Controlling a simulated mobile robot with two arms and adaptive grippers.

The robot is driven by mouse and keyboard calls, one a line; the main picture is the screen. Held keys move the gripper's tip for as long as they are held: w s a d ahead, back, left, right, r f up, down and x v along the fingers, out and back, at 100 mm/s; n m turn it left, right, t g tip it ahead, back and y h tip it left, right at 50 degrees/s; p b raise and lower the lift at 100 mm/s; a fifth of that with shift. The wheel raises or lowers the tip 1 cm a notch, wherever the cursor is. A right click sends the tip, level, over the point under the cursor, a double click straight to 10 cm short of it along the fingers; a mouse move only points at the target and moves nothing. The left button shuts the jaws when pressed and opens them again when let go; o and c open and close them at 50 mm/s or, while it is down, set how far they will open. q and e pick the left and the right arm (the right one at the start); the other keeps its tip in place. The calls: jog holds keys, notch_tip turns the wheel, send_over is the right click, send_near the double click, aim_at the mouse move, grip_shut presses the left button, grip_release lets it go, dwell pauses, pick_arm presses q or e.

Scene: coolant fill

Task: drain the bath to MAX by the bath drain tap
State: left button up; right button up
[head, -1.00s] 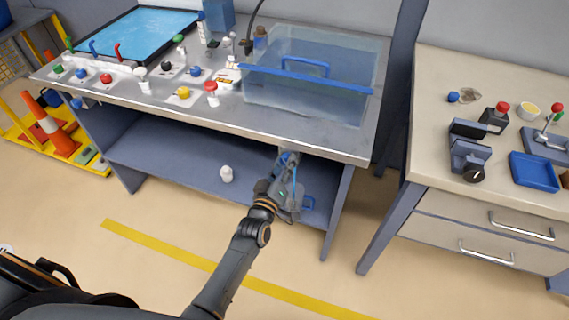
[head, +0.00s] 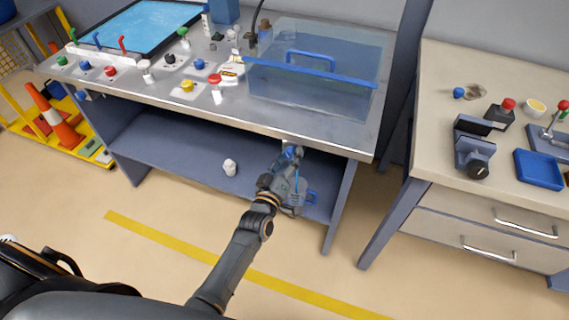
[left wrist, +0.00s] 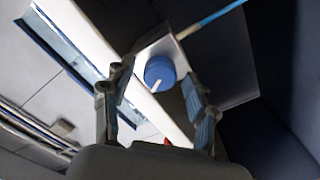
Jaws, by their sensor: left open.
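A clear, blue-tinted bath (head: 320,97) with a blue front rim and blue handle stands on the right of the steel bench. Its level marks are too small to read. My left gripper (head: 290,160) is under the bench's front edge, below the bath. In the left wrist view, a round blue tap knob (left wrist: 158,73) with a white pointer sits on a pale plate. The fingers of my left gripper (left wrist: 158,92) are open, one on each side of the knob; I cannot tell whether they touch it. My right gripper is not in view.
The bench shelf (head: 180,150) holds a small white object (head: 230,167). Coloured knobs, including a yellow one (head: 187,85), line the bench top. A drawer table (head: 430,130) stands to the right. The floor in front has a yellow line (head: 180,252).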

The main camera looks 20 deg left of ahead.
pick_arm(q)
jog(key=s, duration=1.2)
jog(key=shift+a, duration=0.2)
jog(key=shift+w+f, duration=0.1)
jog(key=s+d+f+m+g+h, duration=0.1)
jog(key=s+f+m+g, duration=0.3)
jog(key=f, duration=0.9)
jog(key=s+f+m+g, duration=0.1)
jog(key=s+f+g, duration=0.45)
jog(key=f, duration=0.75)
jog(key=s+a+f+m+g, duration=0.1)
jog(key=s+f, duration=0.4)
jog(key=s, duration=0.5)
jog(key=s+a+f+m+g+y, duration=0.1)
jog(key=s+a+f+m+g, duration=0.1)
jog(key=s+f, duration=0.4)
jog(key=s+a+f+m+g, duration=0.2)
jog(key=s+a+f+g, duration=0.2)
jog(key=s, duration=0.9)
notch_tip(320, 180, down, 2)
jog(key=shift+s+f+y, duration=0.2)
jog(key=shift+s+y, duration=0.1)
jog(key=shift+s, duration=0.05)
jog(key=shift+g, duration=0.25)
